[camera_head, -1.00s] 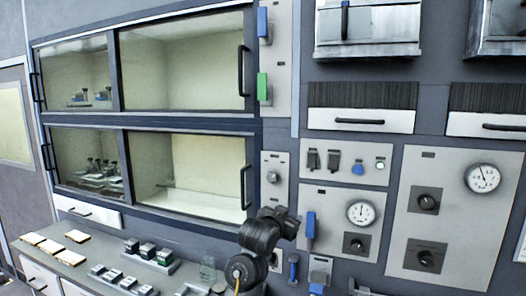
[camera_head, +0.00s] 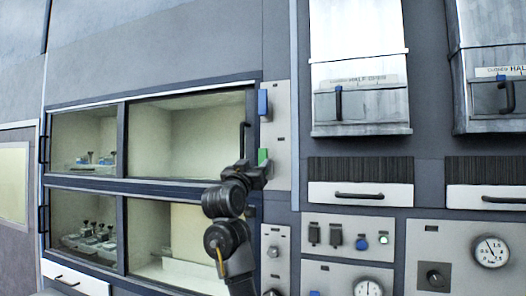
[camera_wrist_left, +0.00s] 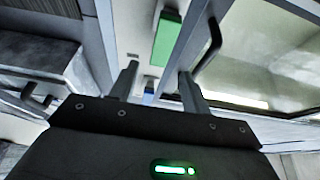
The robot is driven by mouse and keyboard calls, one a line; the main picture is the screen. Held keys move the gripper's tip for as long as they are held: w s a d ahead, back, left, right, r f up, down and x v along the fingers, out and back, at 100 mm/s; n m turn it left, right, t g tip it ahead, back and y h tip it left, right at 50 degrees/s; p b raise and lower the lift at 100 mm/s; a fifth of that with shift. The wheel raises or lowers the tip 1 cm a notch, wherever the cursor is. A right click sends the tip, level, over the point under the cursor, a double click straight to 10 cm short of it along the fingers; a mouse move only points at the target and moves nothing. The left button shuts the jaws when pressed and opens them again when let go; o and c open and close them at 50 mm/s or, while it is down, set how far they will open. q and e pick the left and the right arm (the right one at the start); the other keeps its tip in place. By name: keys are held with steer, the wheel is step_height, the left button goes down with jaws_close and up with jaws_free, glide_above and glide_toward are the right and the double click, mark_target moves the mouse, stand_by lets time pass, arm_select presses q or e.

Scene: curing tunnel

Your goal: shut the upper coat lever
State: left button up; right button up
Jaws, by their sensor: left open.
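A tall grey panel (camera_head: 282,130) right of the cabinets carries a blue lever (camera_head: 263,102) near its top and a green lever (camera_head: 263,156) lower down. No readable label shows which one is the upper coat lever. My left gripper (camera_head: 258,174) is just below the green lever and partly covers its lower end. In the left wrist view the green lever (camera_wrist_left: 167,40) lies ahead of the open, empty fingers (camera_wrist_left: 158,72). A small blue part (camera_wrist_left: 148,98) shows between the fingers. My right gripper is out of view.
Glass-fronted cabinets (camera_head: 187,187) with black handles stand left of the panel. One handle (camera_wrist_left: 207,45) is close to my left fingers. Metal hoods (camera_head: 360,110) and drawers (camera_head: 360,194) are at the right. A switch panel (camera_head: 349,233) sits below the drawers.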

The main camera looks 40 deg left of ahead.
mark_target(262, 156)
arm_select(q)
steer(key=p+x, duration=0.3)
steer(key=x, duration=0.3)
steer(key=shift+w+r+p, duration=0.1)
steer(key=shift+r+p, duration=0.2)
steer(key=shift+p, duration=0.05)
steer(key=shift+w+a+r+p, duration=0.1)
steer(key=shift+w+a+p, duration=0.25)
steer(key=shift+w, duration=0.35)
steer(key=shift+d, duration=0.1)
jaws_close()
